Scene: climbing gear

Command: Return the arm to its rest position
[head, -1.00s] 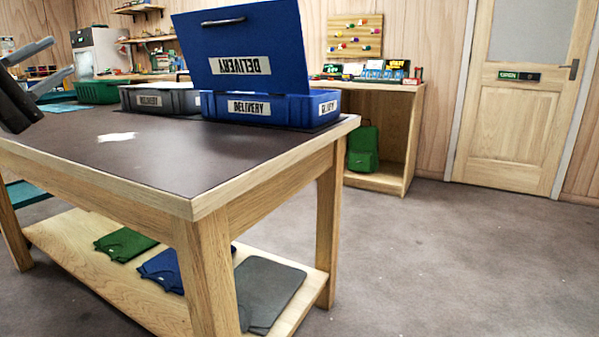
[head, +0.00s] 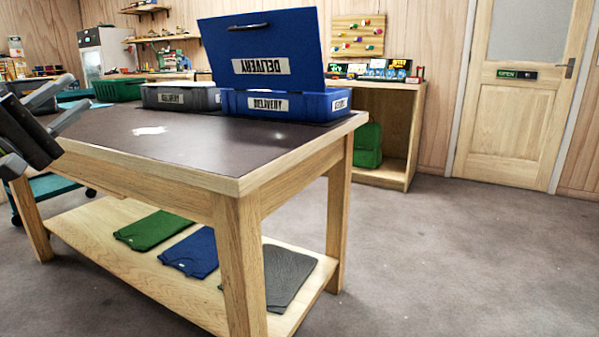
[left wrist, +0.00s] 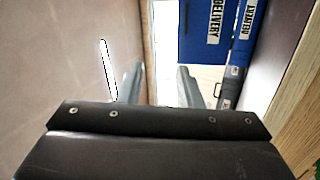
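My left gripper (head: 78,91) is at the left edge of the head view, in front of the workbench's left part. Its two grey fingers are spread apart with nothing between them. In the left wrist view the fingers (left wrist: 160,72) also stand apart and empty. The blue delivery crate (head: 285,105) sits on the workbench (head: 190,145) with its blue lid (head: 262,50) standing raised. The blue crate also shows beyond the fingers in the left wrist view (left wrist: 195,45). My right gripper is not in view.
A grey crate (head: 180,97) and a green crate (head: 120,90) stand left of the blue one. Folded green (head: 153,229), blue (head: 192,253) and grey shirts (head: 280,275) lie on the lower shelf. The floor to the right, before the door (head: 515,95), is clear.

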